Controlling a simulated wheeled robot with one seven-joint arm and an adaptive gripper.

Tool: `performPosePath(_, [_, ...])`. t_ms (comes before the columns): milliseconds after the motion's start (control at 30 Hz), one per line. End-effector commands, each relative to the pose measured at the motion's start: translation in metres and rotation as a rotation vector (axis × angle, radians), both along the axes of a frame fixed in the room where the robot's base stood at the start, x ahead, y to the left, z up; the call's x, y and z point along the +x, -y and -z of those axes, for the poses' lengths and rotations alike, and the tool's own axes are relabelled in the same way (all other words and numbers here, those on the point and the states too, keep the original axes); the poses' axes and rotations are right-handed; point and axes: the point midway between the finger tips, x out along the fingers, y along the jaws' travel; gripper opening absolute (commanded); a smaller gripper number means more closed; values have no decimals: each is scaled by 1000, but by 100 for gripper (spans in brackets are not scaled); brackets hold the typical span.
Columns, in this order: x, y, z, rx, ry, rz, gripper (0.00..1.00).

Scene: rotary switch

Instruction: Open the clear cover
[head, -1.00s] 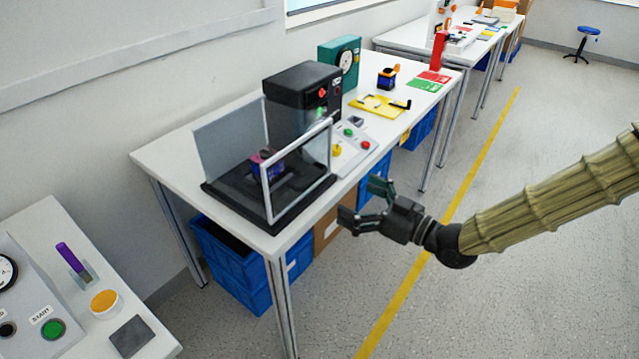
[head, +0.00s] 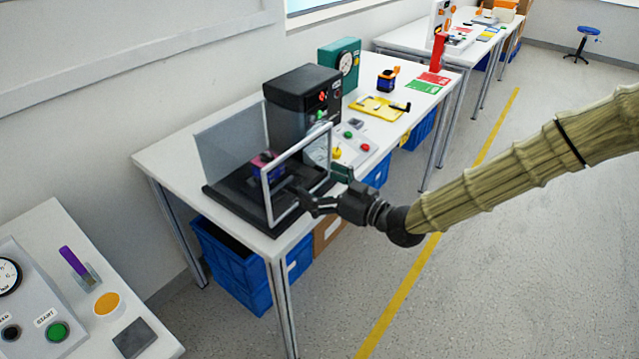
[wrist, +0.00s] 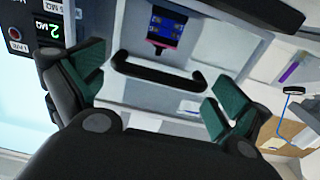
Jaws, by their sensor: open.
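The clear cover (head: 297,149) is an upright see-through panel in a white frame, at the front of a black machine (head: 302,92) on the white table. In the wrist view a black bar handle (wrist: 155,76) lies ahead of my gripper, across the gap between its fingers. My gripper (head: 325,186) is open, with dark green finger pads, just in front of the cover. The wrist view also shows my gripper (wrist: 155,72) with its fingers spread to either side of the handle. I cannot tell whether they touch it.
A purple and blue part (head: 265,164) sits behind the cover on the black base. A sloped button panel (head: 352,141) stands right of the cover. Blue bins (head: 232,265) are under the table. The floor on the right is open.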

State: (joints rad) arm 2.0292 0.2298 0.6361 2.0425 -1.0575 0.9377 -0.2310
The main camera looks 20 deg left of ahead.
Motion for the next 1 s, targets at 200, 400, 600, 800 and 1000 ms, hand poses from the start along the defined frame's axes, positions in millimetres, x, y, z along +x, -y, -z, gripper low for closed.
performPosePath(200, [0,0,0,0,0,0,87])
performPosePath(400, [0,0,-1,1,0,1,51])
performPosePath(600, [1,1,-4,-1,1,2,44])
performPosePath(800, [1,5,-20,-31,-8,5,44])
performPosePath(1000, [2,15,-47,-101,-32,14,44])
